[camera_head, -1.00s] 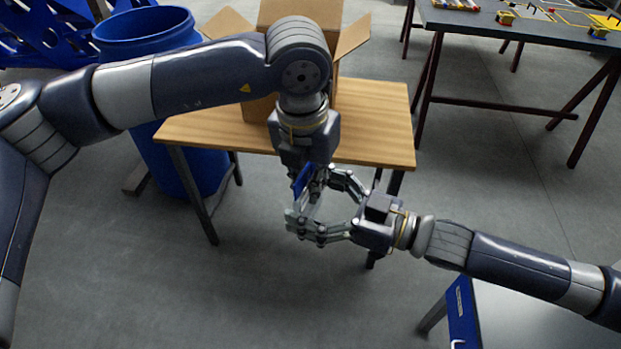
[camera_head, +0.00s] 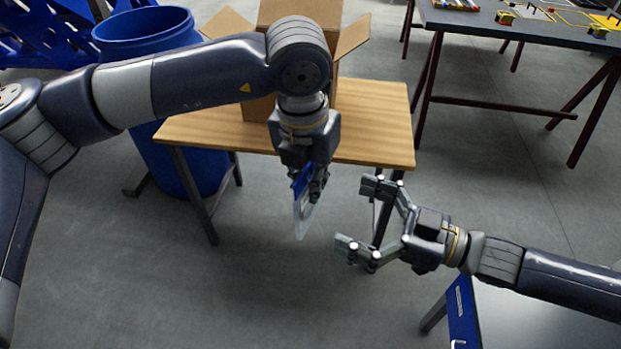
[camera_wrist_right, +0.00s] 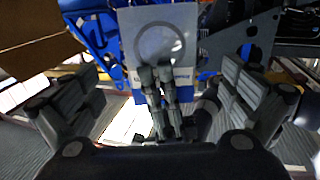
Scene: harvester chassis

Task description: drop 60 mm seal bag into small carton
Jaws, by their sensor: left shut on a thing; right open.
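The seal bag (camera_head: 303,217) is a clear, flat bag with a blue strip, hanging below my left gripper (camera_head: 316,186) in the head view. My left gripper is shut on it, in front of the wooden table's near edge. In the right wrist view the bag (camera_wrist_right: 159,38) faces the camera and a grey ring shows inside it, with the left gripper's fingers (camera_wrist_right: 162,90) over its lower part. The carton (camera_head: 345,38) stands open on the table, partly hidden behind my left arm.
The wooden table (camera_head: 380,125) has bare top right of the carton. A blue barrel (camera_head: 145,35) stands left of it. A dark table (camera_head: 520,25) with small parts is at the back right. A blue-edged surface (camera_head: 463,315) is at the lower right.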

